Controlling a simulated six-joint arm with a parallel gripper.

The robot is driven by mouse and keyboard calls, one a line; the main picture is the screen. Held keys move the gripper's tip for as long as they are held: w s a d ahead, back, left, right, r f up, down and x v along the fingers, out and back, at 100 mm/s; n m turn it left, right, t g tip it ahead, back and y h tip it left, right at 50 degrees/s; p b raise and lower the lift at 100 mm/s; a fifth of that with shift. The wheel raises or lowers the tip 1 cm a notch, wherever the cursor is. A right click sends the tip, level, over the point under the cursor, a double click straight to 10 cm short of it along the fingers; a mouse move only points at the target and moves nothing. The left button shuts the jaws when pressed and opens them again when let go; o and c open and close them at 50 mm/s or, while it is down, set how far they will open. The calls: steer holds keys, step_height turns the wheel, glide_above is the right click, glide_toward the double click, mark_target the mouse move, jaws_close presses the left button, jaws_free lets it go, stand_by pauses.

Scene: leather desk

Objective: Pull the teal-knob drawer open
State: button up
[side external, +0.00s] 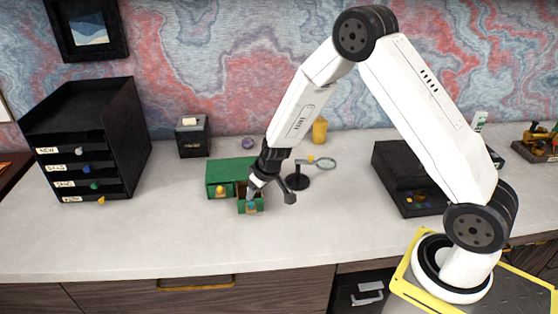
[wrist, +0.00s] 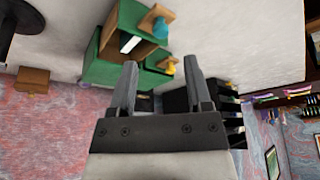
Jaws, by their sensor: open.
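A small green cabinet (side external: 228,170) stands on the desk; the wrist view shows it upside down (wrist: 102,72). Its teal-knob drawer (side external: 243,209) sticks out from the front on the right side. The drawer's teal knob (wrist: 160,27) sits on a wooden plate, and something white shows inside the drawer in the wrist view. A yellow knob (wrist: 167,65) marks the neighbouring drawer, which looks closed. My gripper (side external: 271,193) is open with nothing between its fingers, above and beside the teal-knob drawer. In the side view one finger overlaps the drawer; contact cannot be told.
A black drawer unit (side external: 125,145) with coloured knobs stands at left. A black case (side external: 392,165) is at right. The desk front is clear.

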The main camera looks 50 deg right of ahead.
steer(key=shift+v, duration=0.8)
steer(key=s+a+r+g, duration=0.1)
steer(key=s+r, duration=0.4)
steer(key=s, duration=0.5)
steer(key=s+a+r+g, duration=0.1)
steer(key=s+r, duration=0.4)
steer(key=s, duration=0.5)
steer(key=shift+s+a, duration=0.2)
steer(key=shift+a, duration=0.65)
